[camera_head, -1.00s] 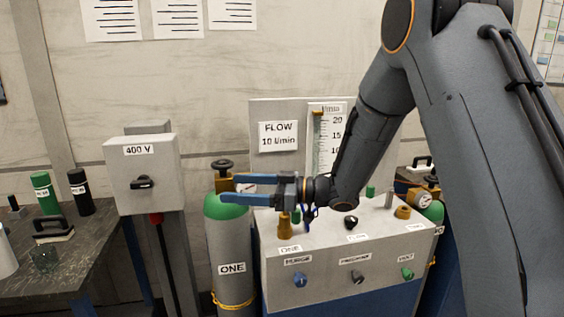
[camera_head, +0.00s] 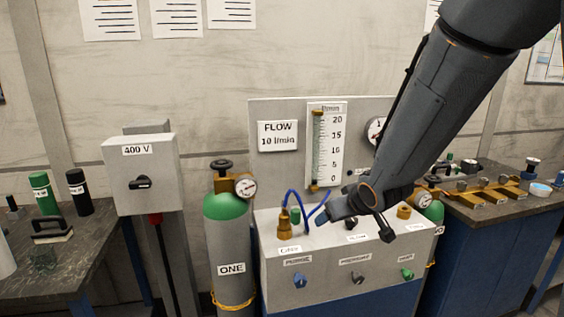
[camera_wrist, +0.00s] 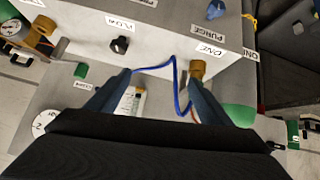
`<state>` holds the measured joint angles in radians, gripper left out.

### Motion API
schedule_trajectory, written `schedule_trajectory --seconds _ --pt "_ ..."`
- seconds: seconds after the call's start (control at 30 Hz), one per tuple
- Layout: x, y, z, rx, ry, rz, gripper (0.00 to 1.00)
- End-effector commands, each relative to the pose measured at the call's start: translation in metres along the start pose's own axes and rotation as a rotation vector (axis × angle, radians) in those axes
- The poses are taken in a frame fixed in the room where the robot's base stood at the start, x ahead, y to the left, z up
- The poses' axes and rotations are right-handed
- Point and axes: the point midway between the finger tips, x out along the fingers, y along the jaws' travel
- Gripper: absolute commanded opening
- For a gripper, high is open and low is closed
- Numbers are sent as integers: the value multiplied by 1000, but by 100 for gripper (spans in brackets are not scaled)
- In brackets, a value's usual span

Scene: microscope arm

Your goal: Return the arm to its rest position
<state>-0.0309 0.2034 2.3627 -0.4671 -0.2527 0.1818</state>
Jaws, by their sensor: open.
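My gripper (camera_head: 333,208) hangs over the top of the grey control box (camera_head: 325,268), its blue fingers pointing left and partly hidden by my arm. In the wrist view my two fingers (camera_wrist: 155,93) are spread apart with nothing gripped between them. The hose (camera_wrist: 175,80) passes behind the finger gap in the wrist view. I cannot tell whether it touches a finger.
A flow gauge panel (camera_head: 327,150) stands behind the box. A green-topped cylinder (camera_head: 229,245) with a dial is at its left, beside a 400 V switch box (camera_head: 141,170). A cluttered bench (camera_head: 500,207) lies right. The air above the panel is clear.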

Motion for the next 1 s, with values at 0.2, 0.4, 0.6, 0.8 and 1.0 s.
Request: schedule_trajectory --seconds 0.2,0.4,0.6,0.8,1.0 --pt "-67 4 118 200 -369 78 74" --pt "-113 -21 178 322 -574 50 74" --pt "-124 -33 208 327 -701 25 74" --pt "-125 -34 212 327 -721 22 74" --pt "-125 -34 211 327 -719 23 74"
